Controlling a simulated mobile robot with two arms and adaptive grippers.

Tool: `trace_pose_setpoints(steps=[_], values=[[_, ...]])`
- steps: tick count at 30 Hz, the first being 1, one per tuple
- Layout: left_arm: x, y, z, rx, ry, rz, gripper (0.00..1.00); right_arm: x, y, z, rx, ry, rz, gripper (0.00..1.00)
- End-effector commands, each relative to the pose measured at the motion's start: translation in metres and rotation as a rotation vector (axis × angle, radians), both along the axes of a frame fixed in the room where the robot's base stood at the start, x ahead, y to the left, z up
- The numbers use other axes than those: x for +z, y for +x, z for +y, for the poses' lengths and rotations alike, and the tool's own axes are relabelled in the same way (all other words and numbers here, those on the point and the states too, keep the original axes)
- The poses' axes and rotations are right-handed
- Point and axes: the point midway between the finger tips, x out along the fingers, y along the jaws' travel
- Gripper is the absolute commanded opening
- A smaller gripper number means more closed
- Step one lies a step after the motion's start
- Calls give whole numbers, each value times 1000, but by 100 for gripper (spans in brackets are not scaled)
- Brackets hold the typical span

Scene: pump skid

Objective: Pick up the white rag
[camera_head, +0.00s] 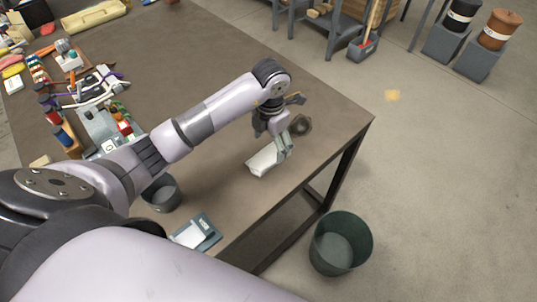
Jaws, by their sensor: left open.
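The white rag (260,162) lies on the brown table near its right front edge. It looks like a small pale folded piece. My left gripper (283,149) points down at the rag's right end, and its fingers overlap that end in the picture. The jaws are open. I cannot tell whether the fingers touch the rag or straddle it. My right gripper is out of view.
A small dark round object (301,125) sits just beyond the gripper. A grey cup (161,193) and a blue-grey tray (208,228) stand nearer on the table (215,60). Tools crowd its left side. A green bin (341,243) stands on the floor.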

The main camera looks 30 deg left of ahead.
Motion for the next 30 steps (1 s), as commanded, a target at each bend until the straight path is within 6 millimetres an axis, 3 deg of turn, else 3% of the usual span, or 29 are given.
trace_pose_setpoints(steps=[4,9,17,30], values=[[-20,-5,3,3,-1,7,76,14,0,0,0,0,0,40],[-42,-4,4,2,-1,3,76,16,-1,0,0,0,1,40],[-46,-4,4,0,0,1,76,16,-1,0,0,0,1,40],[-46,-4,4,1,0,0,48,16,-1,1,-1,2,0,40]])
